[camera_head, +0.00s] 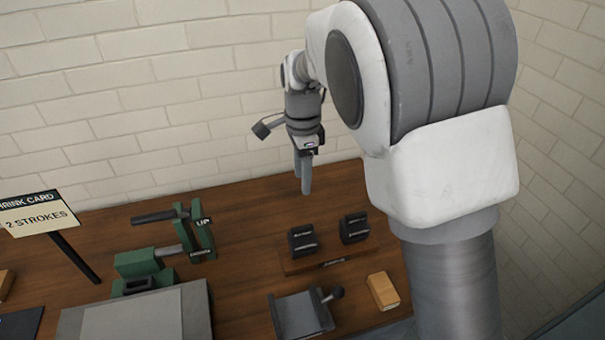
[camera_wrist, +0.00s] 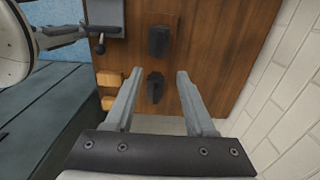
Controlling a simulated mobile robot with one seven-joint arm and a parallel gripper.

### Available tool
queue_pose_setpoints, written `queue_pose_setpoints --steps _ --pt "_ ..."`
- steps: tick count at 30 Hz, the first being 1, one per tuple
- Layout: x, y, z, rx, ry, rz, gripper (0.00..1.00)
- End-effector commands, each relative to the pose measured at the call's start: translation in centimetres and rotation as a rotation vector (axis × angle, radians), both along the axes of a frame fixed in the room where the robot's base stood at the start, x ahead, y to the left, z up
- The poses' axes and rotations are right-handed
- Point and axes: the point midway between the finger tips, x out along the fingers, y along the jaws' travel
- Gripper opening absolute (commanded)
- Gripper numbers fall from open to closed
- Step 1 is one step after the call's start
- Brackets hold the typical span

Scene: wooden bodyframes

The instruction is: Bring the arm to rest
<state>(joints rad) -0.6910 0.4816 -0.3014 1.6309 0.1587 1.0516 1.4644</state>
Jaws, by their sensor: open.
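My gripper (camera_head: 305,176) hangs fingers-down above the wooden table, near the back wall. In the wrist view its two grey fingers (camera_wrist: 156,84) stand apart with nothing held between them. Two black blocks, a left one (camera_head: 302,241) and a right one (camera_head: 354,228), stand on a wooden holder (camera_head: 331,262) lower in the picture than the fingertips. Both blocks also show in the wrist view, one (camera_wrist: 157,41) beyond the fingertips and one (camera_wrist: 155,87) between the fingers in the picture. My arm covers the right part of the head view.
A green device with a lever (camera_head: 150,265) stands at the left beside a sign (camera_head: 40,214) reading "2 strokes". A grey fixture with a knob (camera_head: 300,314) and a tan block (camera_head: 383,291) lie at the front. A white brick wall (camera_head: 150,90) stands close behind the table.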

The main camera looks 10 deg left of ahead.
Motion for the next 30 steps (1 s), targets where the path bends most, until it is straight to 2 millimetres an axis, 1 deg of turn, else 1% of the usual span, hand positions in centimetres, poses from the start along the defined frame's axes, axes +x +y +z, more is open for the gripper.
queue_pose_setpoints --steps 9,11,13,14,17,20,24,26,30 --pt "0.0 -0.1 0.1 0.001 0.000 0.001 0.55" --pt "-0.1 -0.4 0.4 0.006 -0.004 0.008 0.55" --pt "-0.3 -1.2 1.3 0.018 -0.011 0.030 0.55" --pt "-0.5 -1.7 1.8 0.025 -0.017 0.045 0.55" --pt "-1.3 -4.1 4.0 0.053 -0.046 0.114 0.55" --pt "-2.8 -6.7 6.3 0.076 -0.085 0.208 0.55" --pt "-5.2 -10.2 9.0 0.091 -0.150 0.343 0.55" --pt "-6.4 -11.6 10.0 0.089 -0.181 0.403 0.55" --pt "-9.5 -14.6 11.8 0.066 -0.252 0.543 0.55"
